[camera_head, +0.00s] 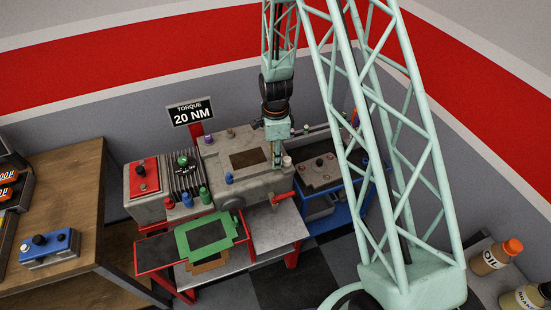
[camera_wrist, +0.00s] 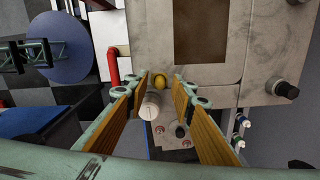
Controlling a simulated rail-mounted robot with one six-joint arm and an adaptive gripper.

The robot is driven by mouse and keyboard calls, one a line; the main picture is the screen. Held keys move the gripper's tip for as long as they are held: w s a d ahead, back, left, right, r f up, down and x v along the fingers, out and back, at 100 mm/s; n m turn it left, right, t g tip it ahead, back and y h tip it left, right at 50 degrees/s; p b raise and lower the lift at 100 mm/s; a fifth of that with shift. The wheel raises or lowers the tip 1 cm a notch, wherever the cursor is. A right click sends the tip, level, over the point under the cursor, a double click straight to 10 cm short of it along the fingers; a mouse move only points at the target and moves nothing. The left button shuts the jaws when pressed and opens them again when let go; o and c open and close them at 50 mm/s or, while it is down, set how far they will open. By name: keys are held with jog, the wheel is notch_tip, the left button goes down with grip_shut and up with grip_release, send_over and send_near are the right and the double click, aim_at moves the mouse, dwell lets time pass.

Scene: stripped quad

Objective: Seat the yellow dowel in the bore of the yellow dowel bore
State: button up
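My gripper (camera_wrist: 161,86) is open in the wrist view, its two wood-coloured finger pads apart. A small round yellow piece (camera_wrist: 159,82) shows between the fingertips, at the edge of the grey block, with gaps to both fingers. I cannot tell whether it is the yellow dowel or the dowel's bore. A pale cylinder (camera_wrist: 151,106) stands just below it in the picture, also between the fingers. In the head view my gripper (camera_head: 277,160) points down at the block's right end, beside the pale cylinder (camera_head: 287,161). No separate yellow dowel is clear there.
The grey engine block (camera_head: 232,158) has a red handle (camera_head: 283,197) at its front right. Blue, red and green pegs stand at its left. A blue cart (camera_head: 347,207) with a grey plate stands to the right. A green frame (camera_head: 206,236) lies in front.

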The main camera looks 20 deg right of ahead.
notch_tip(320, 180, up, 12)
jog(key=b, duration=0.2)
dwell(0.9)
jog(key=shift+r, duration=0.15)
dwell(0.7)
jog(key=s+r+n+t, duration=0.1)
jog(key=s+r+n, duration=0.2)
jog(key=s+r, duration=0.5)
jog(key=s+r+n, duration=0.4)
jog(key=r, duration=0.7)
jog(key=s+r+n+t, duration=0.1)
jog(key=s+r+n, duration=0.2)
jog(key=s+r, duration=0.5)
jog(key=s+r+n+t, duration=0.1)
jog(key=s+r+n, duration=0.3)
jog(key=s, duration=0.6)
jog(key=s+r+n, duration=0.5)
jog(key=s+r, duration=0.1)
jog(key=s, duration=0.5)
jog(key=shift+r+t, duration=0.35)
jog(key=shift+t, duration=0.05)
